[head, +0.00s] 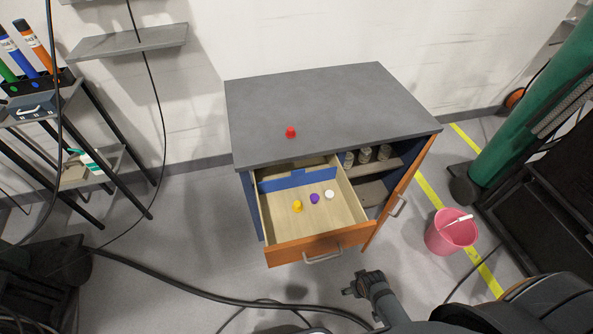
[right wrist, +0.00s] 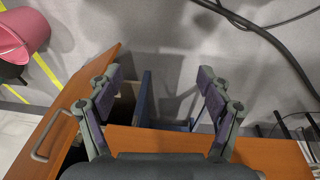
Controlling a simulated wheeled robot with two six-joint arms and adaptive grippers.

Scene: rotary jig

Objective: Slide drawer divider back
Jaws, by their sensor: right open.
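The drawer (head: 282,219) of the grey-topped cabinet (head: 320,100) is pulled open. A blue divider (head: 283,181) stands across it near its back end. A yellow piece (head: 297,206), a purple piece (head: 314,198) and a white piece (head: 329,194) sit in front of the divider. My right gripper (head: 355,284) is outside the drawer, to the right of its front handle (head: 323,255) and apart from the divider. In the right wrist view its two fingers (right wrist: 158,88) are spread with nothing held between them. My left gripper is not in view.
A red piece (head: 291,132) sits on the cabinet top. An orange door (head: 400,190) stands open right of the drawer, beside shelves with several jars (head: 365,155). A pink bucket (head: 451,232) is on the floor at right. Black cables (head: 215,297) cross the floor in front.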

